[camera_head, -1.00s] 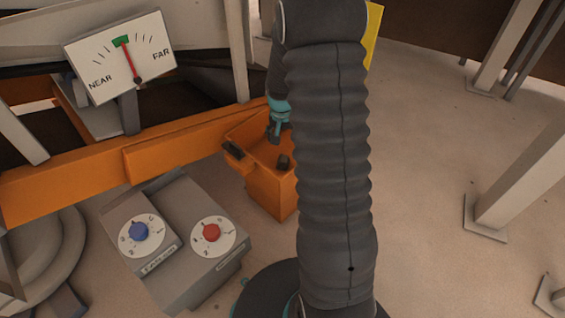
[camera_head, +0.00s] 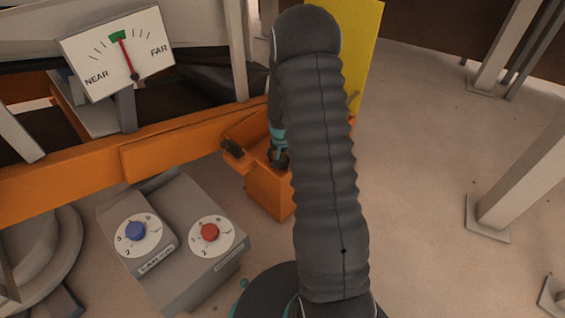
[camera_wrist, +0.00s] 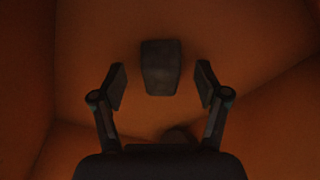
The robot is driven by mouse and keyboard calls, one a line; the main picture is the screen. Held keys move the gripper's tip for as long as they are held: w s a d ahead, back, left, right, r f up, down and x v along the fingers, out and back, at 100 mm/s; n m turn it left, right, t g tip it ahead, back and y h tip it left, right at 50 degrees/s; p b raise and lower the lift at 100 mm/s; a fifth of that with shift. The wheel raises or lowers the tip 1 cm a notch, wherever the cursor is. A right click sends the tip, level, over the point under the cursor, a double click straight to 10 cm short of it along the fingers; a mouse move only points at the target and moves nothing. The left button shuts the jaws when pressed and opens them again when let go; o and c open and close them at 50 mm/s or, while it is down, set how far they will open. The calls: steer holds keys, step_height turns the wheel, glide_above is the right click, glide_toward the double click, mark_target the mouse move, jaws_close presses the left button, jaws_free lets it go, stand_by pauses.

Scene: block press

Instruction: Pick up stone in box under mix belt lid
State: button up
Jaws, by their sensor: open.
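An orange box (camera_head: 268,192) stands open in the middle of the head view, beside an orange beam. In the wrist view I look into its dim orange inside. A dark grey, blocky stone (camera_wrist: 160,68) lies there, centred a little beyond my fingertips. My gripper (camera_wrist: 161,86) is open, with one finger on each side of the line to the stone and gaps on both sides. The gripper also shows in the head view (camera_head: 279,158) at the box's opening, partly hidden by my arm. A dim rounded shape (camera_wrist: 175,136) shows lower, between the fingers' bases.
A dark piece (camera_head: 232,149) sits at the box's left rim. A yellow panel (camera_head: 362,50) stands behind my arm. A grey control box (camera_head: 175,240) with blue and red dials stands front left, below a NEAR/FAR gauge (camera_head: 118,55). Floor at right is open between metal posts.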

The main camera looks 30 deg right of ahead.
steer(key=shift+f, duration=0.3)
steer(key=c, duration=1.4)
steer(key=shift+r, duration=0.1)
